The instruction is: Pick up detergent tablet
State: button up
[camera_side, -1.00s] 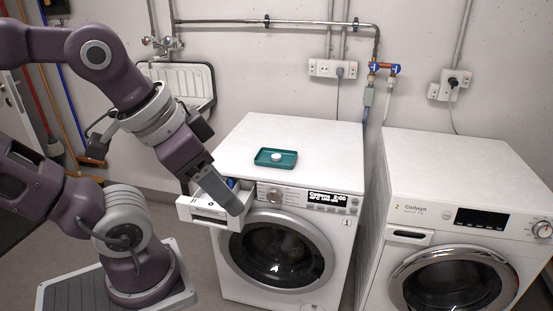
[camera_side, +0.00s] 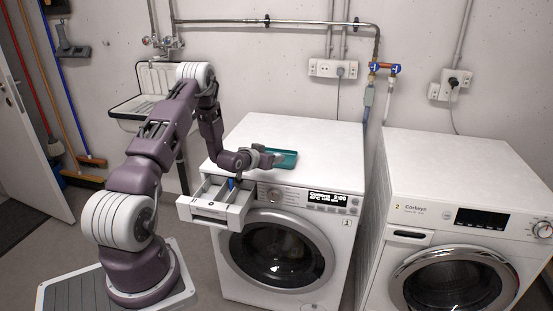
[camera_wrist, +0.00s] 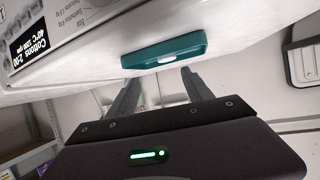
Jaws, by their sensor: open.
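The detergent tablet is a small white piece in the teal tray (camera_side: 291,153) on top of the left washing machine. In the wrist view a pale shape, likely the tablet (camera_wrist: 167,58), shows at the near rim of the tray (camera_wrist: 190,46). In the side view my gripper covers it. My gripper (camera_side: 276,159) is low over the machine top at the tray's near left side. In the wrist view my gripper (camera_wrist: 158,84) has two fingers apart, pointing toward the tray, with nothing seen between them. I cannot tell whether the fingers touch the tray.
The left washer's (camera_side: 325,140) detergent drawer (camera_side: 215,212) is pulled out, with open compartments and a blue part inside, just below my arm. A second washer (camera_side: 450,165) stands to the right. The rest of the left washer's top is clear.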

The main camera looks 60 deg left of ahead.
jog(key=x, duration=0.5)
jog(key=s+a+x, duration=0.1)
jog(key=x, duration=0.1)
jog(key=shift+w+a+f, duration=0.1)
jog(key=shift+a+f, duration=0.1)
jog(key=shift+f, duration=0.25)
grip_shut()
